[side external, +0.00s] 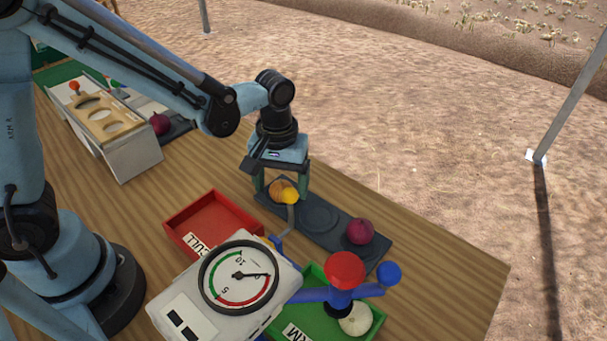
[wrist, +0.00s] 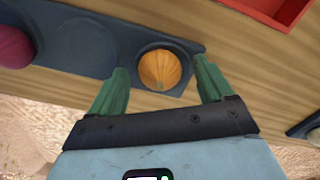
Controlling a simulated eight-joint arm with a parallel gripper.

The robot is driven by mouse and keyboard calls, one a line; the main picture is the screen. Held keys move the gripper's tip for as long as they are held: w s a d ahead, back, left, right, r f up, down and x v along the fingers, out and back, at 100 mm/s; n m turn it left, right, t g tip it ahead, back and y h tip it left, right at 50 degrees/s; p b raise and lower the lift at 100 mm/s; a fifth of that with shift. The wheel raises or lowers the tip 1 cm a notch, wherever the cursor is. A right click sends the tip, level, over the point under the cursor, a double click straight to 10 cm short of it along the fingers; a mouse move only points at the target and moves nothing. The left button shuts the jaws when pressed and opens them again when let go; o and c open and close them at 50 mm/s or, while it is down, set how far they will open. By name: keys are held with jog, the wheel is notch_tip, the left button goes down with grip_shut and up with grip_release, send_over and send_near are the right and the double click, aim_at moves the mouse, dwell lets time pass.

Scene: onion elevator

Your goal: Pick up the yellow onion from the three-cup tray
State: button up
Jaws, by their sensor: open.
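The yellow onion (wrist: 160,69) sits in the end cup of the dark three-cup tray (side external: 319,216). In the side view the onion (side external: 278,188) is partly hidden by a small yellow ball in front of it. My gripper (side external: 281,187) is over that end of the tray, pointing down, its green fingers apart. In the wrist view my gripper (wrist: 163,80) is open, with one finger on each side of the onion and a gap to it. A red onion (side external: 360,232) sits in the opposite end cup. The middle cup is empty.
A red tray (side external: 213,222) lies left of the three-cup tray. A green tray (side external: 376,318) with a white onion (side external: 356,320) is in front. A dial gauge (side external: 238,276) and a red-and-blue figure (side external: 344,272) stand nearby. A white box (side external: 120,142) stands at back left.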

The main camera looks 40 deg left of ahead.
jog(key=c, duration=1.1)
jog(key=shift+r, duration=0.1)
jog(key=shift+c, duration=0.2)
